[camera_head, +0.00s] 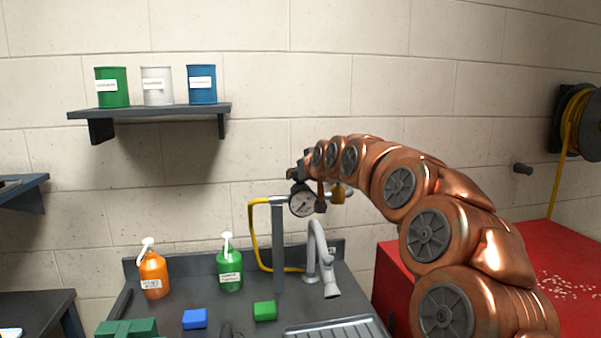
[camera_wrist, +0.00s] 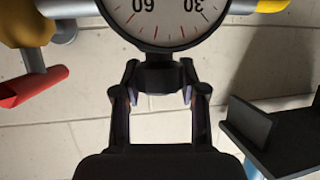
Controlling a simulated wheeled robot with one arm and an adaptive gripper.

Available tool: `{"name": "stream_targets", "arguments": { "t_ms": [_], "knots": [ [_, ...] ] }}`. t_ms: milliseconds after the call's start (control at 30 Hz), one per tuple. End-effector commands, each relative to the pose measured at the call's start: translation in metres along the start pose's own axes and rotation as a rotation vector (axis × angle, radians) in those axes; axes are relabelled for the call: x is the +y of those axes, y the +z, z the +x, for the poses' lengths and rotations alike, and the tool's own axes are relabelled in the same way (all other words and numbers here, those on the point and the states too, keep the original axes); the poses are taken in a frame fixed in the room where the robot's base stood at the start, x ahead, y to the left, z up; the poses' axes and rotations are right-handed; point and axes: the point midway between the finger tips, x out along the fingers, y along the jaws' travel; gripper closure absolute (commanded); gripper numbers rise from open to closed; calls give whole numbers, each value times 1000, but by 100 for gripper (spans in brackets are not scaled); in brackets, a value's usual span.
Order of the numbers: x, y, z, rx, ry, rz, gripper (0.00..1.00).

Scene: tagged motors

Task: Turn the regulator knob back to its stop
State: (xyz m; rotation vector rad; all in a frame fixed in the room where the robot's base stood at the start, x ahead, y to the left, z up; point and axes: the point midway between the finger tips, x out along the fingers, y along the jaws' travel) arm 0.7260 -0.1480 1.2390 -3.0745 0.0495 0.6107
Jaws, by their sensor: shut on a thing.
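The regulator's round white gauge (camera_head: 302,204) is mounted at the top of a grey post in the head view. In the wrist view the gauge (camera_wrist: 165,12) appears upside down, with 60 and 30 readable and its upper part cut off. The dark regulator knob (camera_wrist: 160,76) sits just below the gauge rim in that view. My gripper (camera_wrist: 160,96) has one finger on each side of the knob and is shut on it. In the head view my gripper (camera_head: 296,172) is small and dark just above the gauge, and the knob is hard to make out.
A yellow hose (camera_head: 253,238) hangs beside the post (camera_head: 279,250). A grey faucet (camera_head: 317,262), an orange bottle (camera_head: 153,272) and a green bottle (camera_head: 229,268) stand on the bench. A red lever (camera_wrist: 33,87) is near the gauge. A wall shelf (camera_head: 150,111) holds three cans.

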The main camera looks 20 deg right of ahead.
Motion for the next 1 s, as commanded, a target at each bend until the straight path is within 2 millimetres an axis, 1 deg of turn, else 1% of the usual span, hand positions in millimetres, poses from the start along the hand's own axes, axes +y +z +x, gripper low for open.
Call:
{"name": "stream_targets", "arguments": {
  "t_ms": [133,1000],
  "knots": [
    [-2,0,0,-2,-67,-22,93],
    [1,-2,0,-2,-446,-184,93]
  ]
}}
